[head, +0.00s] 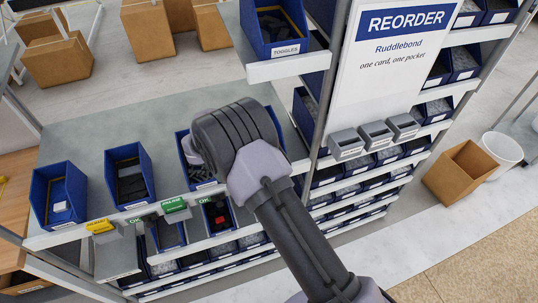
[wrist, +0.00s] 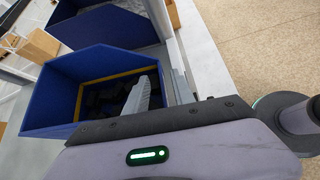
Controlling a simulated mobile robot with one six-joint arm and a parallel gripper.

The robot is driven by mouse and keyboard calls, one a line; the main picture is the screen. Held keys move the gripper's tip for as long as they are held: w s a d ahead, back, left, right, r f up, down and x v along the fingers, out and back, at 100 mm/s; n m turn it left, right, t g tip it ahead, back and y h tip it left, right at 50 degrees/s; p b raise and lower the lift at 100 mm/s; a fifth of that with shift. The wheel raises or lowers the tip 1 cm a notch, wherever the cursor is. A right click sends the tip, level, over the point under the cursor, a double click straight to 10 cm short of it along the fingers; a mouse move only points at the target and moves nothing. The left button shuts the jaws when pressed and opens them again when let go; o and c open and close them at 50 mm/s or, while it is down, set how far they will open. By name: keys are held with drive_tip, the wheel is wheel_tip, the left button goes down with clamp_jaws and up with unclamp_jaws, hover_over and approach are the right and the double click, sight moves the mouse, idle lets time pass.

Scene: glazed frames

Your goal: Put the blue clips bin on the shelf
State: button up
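My gripper (head: 191,150) reaches down over a blue bin (head: 181,143) on the grey shelf top, and my arm hides much of that bin. In the wrist view this blue bin (wrist: 50,98) holds small dark pieces and has a yellow line inside. My gripper (wrist: 160,82) has one grey finger inside it and the other seemingly outside its right wall. The fingers look apart, with no clear grip on the wall. I cannot read this bin's label, so I cannot tell whether it is the clips bin. The shelf top (head: 90,135) has bare room behind the bins.
Two more blue bins, (head: 59,195) and (head: 129,175), stand to the left. A bin labelled TOGGLES (head: 272,30) sits on a higher shelf. Green and yellow tags (head: 175,206) line the shelf edge. A white REORDER board (head: 395,60) stands on the right, cardboard boxes (head: 57,62) behind.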

drive_tip(key=shift+a, duration=0.1)
drive_tip(key=p+v, duration=0.2)
drive_tip(key=v, duration=1.5)
drive_tip(key=s+d+r+m+g+y+b, duration=0.25)
drive_tip(key=s+d+m+b, duration=0.2)
drive_tip(key=d, duration=0.25)
drive_tip(key=s+d+r+m+g+y+b, duration=0.1)
drive_tip(key=s+d+r+m+y+b, duration=0.25)
drive_tip(key=d+m, duration=0.2)
drive_tip(key=s+d+f+m+t+y+b, duration=0.2)
drive_tip(key=s+m+y+b, duration=0.1)
drive_tip(key=s+m, duration=0.4)
drive_tip(key=s+d+f+m+t+y+b, duration=0.2)
drive_tip(key=s+m+b, duration=0.4)
drive_tip(key=s, duration=0.5)
drive_tip(key=shift+s+d+f+m+t+y, duration=0.35)
drive_tip(key=shift+d+m+t+y, duration=0.25)
drive_tip(key=shift+m+t, duration=0.1)
